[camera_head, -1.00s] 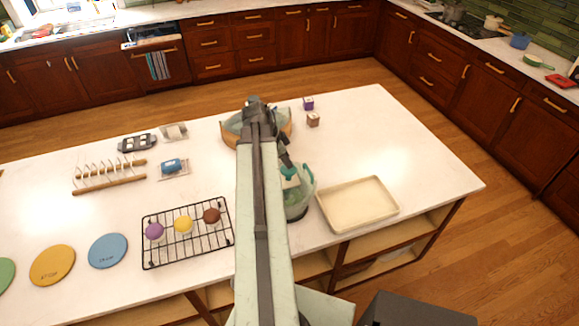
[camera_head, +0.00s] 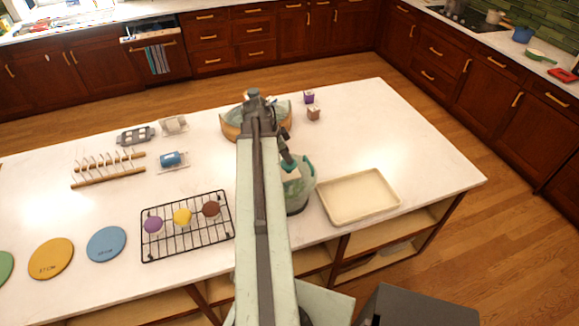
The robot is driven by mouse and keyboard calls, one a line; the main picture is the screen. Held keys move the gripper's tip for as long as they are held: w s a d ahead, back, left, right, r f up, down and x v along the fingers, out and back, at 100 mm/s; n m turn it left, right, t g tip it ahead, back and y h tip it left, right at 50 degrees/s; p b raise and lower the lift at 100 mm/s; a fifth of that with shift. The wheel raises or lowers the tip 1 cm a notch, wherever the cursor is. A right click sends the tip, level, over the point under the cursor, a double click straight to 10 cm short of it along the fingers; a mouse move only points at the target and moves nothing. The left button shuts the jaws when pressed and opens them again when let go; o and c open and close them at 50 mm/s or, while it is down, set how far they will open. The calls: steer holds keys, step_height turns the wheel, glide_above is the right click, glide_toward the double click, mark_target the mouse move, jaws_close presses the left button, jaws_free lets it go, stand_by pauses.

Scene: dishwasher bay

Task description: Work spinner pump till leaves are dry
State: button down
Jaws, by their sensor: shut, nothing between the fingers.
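The salad spinner (camera_head: 299,190) is a clear bowl with a teal rim and lid parts. It stands on the white island counter, just right of my arm, which hides its left side. Leaves inside it show only as a blurred pale green. My gripper (camera_head: 289,160) is small and dark and points down at the top of the spinner. It is shut with nothing held. I cannot tell whether its tips touch the pump.
A beige tray (camera_head: 358,196) lies right of the spinner. A black wire rack (camera_head: 160,248) with three coloured items is at left. The right of the counter is clear.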

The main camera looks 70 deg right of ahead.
step_height(320, 180, down, 2)
steer(key=shift+f+b, duration=0.15)
steer(key=shift+b, duration=0.75)
step_height(320, 180, up, 5)
steer(key=p, duration=0.4)
steer(key=shift+f+p, duration=0.15)
steer(key=shift+p, duration=0.25)
steer(key=shift+f, duration=0.1)
steer(key=shift+r, duration=0.25)
steer(key=shift+f, duration=0.15)
stand_by(0.6)
step_height(320, 180, down, 5)
steer(key=b, duration=0.4)
steer(key=shift+b, duration=0.4)
step_height(320, 180, up, 5)
steer(key=p, duration=0.4)
steer(key=shift+p, duration=0.4)
